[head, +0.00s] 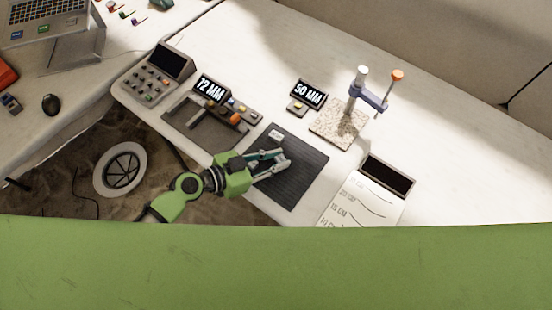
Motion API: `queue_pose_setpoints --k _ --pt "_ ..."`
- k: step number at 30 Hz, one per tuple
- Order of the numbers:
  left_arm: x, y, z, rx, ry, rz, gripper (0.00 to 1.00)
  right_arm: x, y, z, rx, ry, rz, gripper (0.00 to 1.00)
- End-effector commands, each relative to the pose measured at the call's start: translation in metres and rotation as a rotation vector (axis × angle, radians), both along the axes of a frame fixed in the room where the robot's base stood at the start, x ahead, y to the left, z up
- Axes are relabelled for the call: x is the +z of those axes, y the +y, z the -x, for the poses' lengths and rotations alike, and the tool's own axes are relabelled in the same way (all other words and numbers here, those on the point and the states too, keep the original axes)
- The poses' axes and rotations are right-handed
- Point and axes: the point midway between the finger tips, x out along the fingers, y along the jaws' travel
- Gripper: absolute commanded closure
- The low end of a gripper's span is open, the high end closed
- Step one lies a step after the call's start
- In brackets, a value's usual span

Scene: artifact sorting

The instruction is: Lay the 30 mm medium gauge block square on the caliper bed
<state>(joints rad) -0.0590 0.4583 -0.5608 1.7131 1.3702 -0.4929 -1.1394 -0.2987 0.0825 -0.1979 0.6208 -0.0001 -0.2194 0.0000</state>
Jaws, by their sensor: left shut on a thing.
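The caliper (213,120) lies at the left of the bench, a dark frame with a flat bed, orange parts and a display reading 72 MM. My left gripper (284,160) is over the dark ribbed mat (300,185), right of the caliper. Its fingers are shut on a small grey block, mostly hidden between them; I cannot read its size. Another small pale block (275,134) lies near the mat's upper edge, apart from the fingers. My right gripper is not in view.
A display reading 50 MM (309,95) stands beside a speckled plate (330,128) with an upright post stand (368,95). A keypad console (157,75) is left of the caliper. A written sheet (362,202) lies right of the mat. The far right bench is clear.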

Motion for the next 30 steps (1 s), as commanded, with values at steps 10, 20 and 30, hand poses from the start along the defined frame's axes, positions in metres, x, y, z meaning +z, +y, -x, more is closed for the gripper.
queue_pose_setpoints --k 10,20,30 --pt "-0.004 0.0 0.0 0.0 0.0 0.0 0.97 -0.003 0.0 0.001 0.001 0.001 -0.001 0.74" --pt "-0.004 0.0 0.0 0.0 0.001 -0.001 0.63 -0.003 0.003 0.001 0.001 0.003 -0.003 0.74" --pt "0.001 0.014 0.008 0.0 -0.001 -0.004 0.63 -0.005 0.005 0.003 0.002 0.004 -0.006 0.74"
